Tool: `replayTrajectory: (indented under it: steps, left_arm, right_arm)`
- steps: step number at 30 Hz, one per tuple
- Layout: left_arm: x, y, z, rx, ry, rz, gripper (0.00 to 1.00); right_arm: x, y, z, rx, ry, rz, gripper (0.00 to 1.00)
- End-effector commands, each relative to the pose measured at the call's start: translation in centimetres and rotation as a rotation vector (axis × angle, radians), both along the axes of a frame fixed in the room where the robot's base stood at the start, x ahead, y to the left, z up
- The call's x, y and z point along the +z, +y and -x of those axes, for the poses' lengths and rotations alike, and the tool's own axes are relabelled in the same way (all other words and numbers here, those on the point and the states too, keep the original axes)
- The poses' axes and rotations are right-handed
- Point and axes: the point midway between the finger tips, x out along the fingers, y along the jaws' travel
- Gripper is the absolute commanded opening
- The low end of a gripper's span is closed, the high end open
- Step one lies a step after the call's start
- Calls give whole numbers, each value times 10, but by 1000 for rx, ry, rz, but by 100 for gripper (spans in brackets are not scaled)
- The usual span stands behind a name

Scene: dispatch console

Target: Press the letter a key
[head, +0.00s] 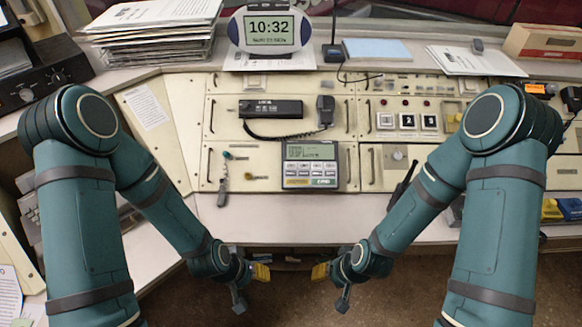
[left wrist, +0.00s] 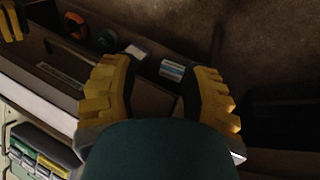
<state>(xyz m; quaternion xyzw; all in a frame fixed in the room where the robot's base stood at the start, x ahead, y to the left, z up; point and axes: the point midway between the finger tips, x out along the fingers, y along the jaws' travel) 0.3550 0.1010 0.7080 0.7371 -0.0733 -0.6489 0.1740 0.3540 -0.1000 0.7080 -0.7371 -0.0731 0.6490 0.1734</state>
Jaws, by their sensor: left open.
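No key marked with a letter a can be made out in the head view. A row of square white keys (head: 407,121) with dark marks sits on the console panel (head: 350,90) right of centre; the leftmost mark is too small to read. My left gripper (head: 250,287) is open and empty in front of the console's front edge, well away from the keys. In the left wrist view its two yellow-padded fingers (left wrist: 160,95) stand apart. My right gripper (head: 331,287) hangs across from it, its fingers apart and empty.
A grey keypad device (head: 310,165) and a black radio unit (head: 271,109) with a corded handset (head: 325,108) sit mid-console. A digital clock (head: 269,30) stands behind. A black handheld radio (head: 404,183) lies near my right forearm. The white front ledge (head: 290,215) is mostly clear.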

Motion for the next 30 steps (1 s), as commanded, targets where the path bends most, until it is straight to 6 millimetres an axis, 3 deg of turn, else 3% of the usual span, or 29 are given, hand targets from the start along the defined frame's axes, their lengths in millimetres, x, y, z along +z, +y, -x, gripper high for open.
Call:
replayTrajectory:
  steps: [11, 12, 15, 16, 30]
  left_arm:
    - [0, 0, 1, 0, 1, 0, 47]
    - [0, 0, 1, 0, 1, 0, 42]
    - [0, 0, 1, 0, 1, 0, 7]
    - [0, 0, 0, 0, 1, 0, 0]
    - [0, 0, 0, 0, 0, 0, 0]
  right_arm:
    - [0, 0, 0, -1, 1, 0, 47]
    - [0, 0, 0, 0, 1, 0, 47]
    - [0, 0, 0, 0, 1, 0, 47]
    - [0, 0, 0, 0, 1, 0, 47]
    - [0, 0, 0, 0, 0, 0, 47]
